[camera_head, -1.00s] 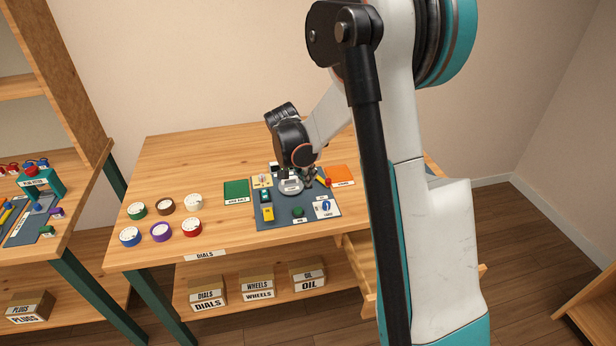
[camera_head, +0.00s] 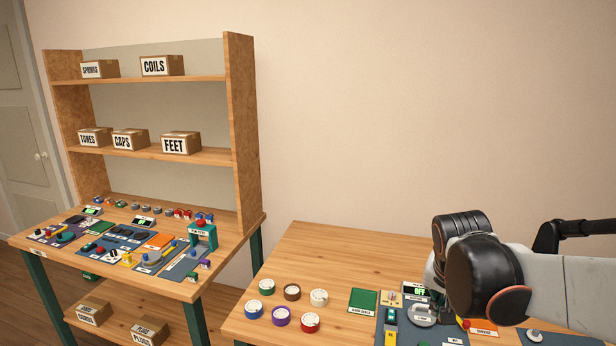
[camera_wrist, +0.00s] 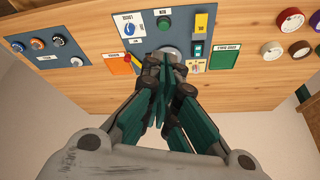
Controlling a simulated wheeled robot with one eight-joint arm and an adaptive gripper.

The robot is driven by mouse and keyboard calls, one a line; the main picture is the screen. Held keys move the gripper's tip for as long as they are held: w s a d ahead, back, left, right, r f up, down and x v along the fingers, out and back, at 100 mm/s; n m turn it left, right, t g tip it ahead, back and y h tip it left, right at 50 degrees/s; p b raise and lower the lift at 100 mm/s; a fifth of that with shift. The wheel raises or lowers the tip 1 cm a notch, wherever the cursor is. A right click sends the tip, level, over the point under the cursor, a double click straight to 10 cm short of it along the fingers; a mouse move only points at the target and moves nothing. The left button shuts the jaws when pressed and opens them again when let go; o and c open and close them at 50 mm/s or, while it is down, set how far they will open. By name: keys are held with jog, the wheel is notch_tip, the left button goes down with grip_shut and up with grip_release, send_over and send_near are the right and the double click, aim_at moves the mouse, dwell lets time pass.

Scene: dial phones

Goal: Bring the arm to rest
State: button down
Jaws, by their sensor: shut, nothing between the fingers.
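My gripper (camera_wrist: 162,92) is shut and empty in the wrist view, its teal fingers together above the grey work mat (camera_wrist: 181,27). I cannot tell its exact height over the mat. In the head view my dark wrist and pale arm come in from the right over the table (camera_head: 340,250), and the fingertips are hidden. The mat also shows in the head view (camera_head: 393,338), with a round grey piece (camera_head: 422,314) and a yellow piece (camera_head: 390,340) on it. A small display (camera_head: 420,291) reads OFF.
A green pad (camera_head: 363,302) and several coloured dials, such as the red one (camera_head: 310,322), lie left of the mat. An orange pad (camera_head: 482,327) lies right of it. A shelved bench (camera_head: 240,130) with boxes and parts stands at the left. The table's back left is clear.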

jog(key=s+a+r+n+t+y, duration=0.1)
jog(key=s+a+n, duration=0.2)
jog(key=s, duration=0.5)
jog(key=s+a+r+n+t+y, duration=0.1)
jog(key=s+a+n, duration=0.3)
jog(key=s, duration=0.4)
jog(key=shift+a+r+t, duration=0.2)
jog(key=shift+a+t, duration=0.3)
